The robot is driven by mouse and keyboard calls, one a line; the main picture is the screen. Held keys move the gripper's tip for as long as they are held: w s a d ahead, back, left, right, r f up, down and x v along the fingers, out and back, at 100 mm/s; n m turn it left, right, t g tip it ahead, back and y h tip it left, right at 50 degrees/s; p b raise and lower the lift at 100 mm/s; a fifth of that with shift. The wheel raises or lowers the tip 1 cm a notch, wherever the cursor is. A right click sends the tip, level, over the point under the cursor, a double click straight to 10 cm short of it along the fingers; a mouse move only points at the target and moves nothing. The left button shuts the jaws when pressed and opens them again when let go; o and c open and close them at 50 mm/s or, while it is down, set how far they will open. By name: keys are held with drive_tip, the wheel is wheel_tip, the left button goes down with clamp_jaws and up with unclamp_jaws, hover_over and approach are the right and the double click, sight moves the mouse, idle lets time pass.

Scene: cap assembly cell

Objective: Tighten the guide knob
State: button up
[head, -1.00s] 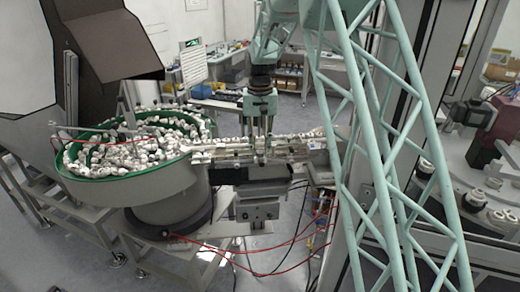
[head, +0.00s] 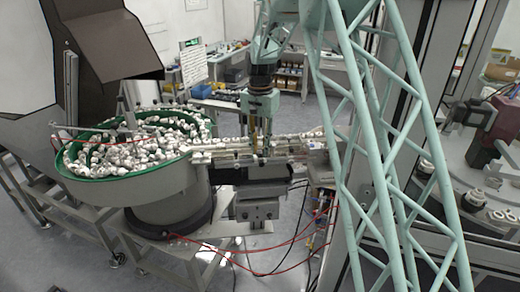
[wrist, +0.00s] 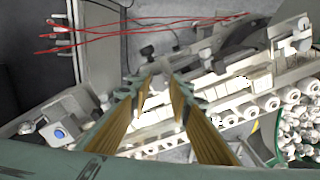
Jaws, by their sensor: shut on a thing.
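My gripper (head: 261,152) points down over the feeder track (head: 225,150), beside the round bowl. In the wrist view, its two long tan fingers (wrist: 160,78) close in on a small grey piece at the track's edge, which looks like the guide knob (wrist: 160,66). The fingertips hide most of the knob, and its turn cannot be read. In the head view the knob is too small and covered to make out. A dark knob (wrist: 147,51) stands just beyond the fingertips in the wrist view.
A green-rimmed bowl (head: 120,172) full of white caps stands left of my gripper. White caps line the track (wrist: 225,120). Red hoses (head: 262,270) hang below. A machine with round parts (head: 470,197) stands at the right.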

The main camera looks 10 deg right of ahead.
sight(260, 152)
drive_tip(key=o, duration=0.6)
drive_tip(key=shift+c, duration=0.2)
drive_tip(key=shift+r, duration=0.15)
wheel_tip(260, 152, up, 12)
idle(0.5)
